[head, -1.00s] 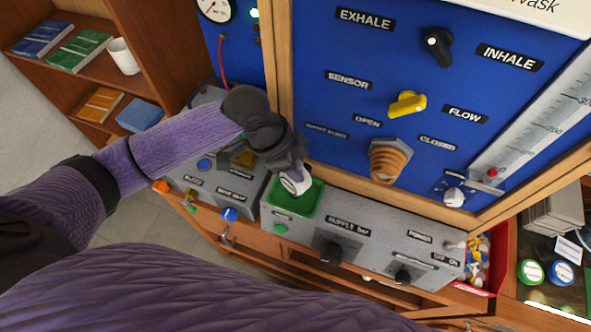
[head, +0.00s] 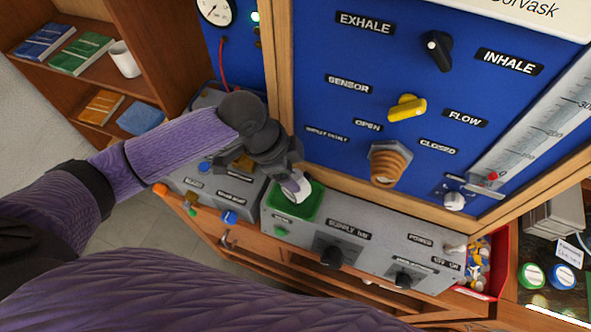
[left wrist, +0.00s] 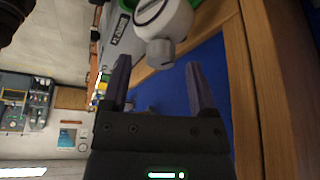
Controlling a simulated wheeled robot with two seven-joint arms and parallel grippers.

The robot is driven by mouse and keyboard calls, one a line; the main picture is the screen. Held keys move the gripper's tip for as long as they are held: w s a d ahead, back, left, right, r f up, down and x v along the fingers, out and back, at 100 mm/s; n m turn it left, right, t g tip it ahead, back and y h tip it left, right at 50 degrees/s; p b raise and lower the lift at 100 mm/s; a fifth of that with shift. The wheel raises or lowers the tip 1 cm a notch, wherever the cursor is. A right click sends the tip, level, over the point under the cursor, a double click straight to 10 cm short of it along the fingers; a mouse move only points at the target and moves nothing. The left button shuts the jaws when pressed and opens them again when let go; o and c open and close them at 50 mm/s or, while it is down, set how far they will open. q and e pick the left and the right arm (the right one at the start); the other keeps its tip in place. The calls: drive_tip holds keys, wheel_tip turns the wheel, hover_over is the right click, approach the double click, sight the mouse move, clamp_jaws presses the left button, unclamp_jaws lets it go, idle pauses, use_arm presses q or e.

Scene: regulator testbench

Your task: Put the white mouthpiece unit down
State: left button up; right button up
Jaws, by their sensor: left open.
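The white mouthpiece unit (head: 302,192) is on the green pad (head: 284,207) at the left end of the grey console. In the left wrist view its white round body (left wrist: 172,16) and grey ribbed connector (left wrist: 160,53) show just beyond the fingertips. My left gripper (head: 292,184) is over the pad, right at the unit, and partly hides it in the head view. In the left wrist view my left gripper (left wrist: 158,68) is open, with nothing between its fingers. My right gripper is not in view.
A blue panel (head: 340,60) in a wooden frame rises behind the console, with a yellow knob (head: 407,108) and a ribbed tan port (head: 389,163) sticking out. The grey console (head: 385,250) has black knobs. A red bin (head: 478,270) stands at its right end.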

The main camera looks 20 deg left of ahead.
use_arm(q)
drive_tip(key=p+v, duration=0.1)
drive_tip(key=v, duration=0.9)
